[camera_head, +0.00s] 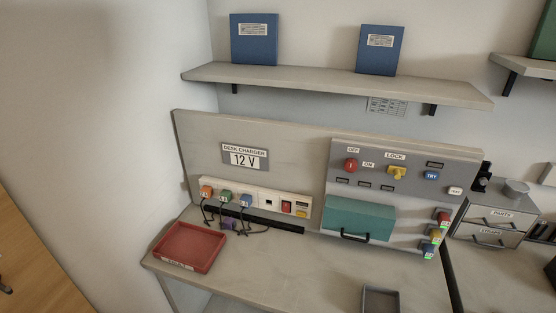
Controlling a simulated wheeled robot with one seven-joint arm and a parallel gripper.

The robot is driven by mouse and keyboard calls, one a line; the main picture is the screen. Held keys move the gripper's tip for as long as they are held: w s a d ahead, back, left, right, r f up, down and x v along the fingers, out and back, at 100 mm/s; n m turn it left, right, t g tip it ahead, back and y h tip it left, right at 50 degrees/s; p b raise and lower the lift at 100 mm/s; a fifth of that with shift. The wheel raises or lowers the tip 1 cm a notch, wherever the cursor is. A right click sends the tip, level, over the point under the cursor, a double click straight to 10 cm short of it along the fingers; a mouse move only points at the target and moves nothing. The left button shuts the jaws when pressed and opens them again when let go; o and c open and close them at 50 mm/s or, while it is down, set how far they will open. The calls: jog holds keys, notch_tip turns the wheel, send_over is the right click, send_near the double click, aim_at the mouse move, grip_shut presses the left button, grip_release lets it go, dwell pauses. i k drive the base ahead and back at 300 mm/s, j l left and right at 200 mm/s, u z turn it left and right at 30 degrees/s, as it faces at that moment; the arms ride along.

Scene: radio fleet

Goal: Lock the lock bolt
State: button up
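The lock bolt is a yellow knob (397,172) under the "LOCK" label on the grey control panel (455,178). It looks turned at a slant, but it is too small to tell its setting. A red knob (351,165) with "OFF" and "ON" labels is to its left. A blue "TRY" button (432,175) is to its right. A teal cover with a dark handle (360,218) sits below on the same panel. My gripper is not in view.
A red tray (189,247) lies on the desk at left and a grey tray (380,299) at the front. Plugs with cables (226,196) stand in the charger strip. A shelf (330,84) with blue binders hangs above. The middle of the desk is clear.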

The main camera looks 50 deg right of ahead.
aim_at(397, 171)
jog(key=z, duration=1.25)
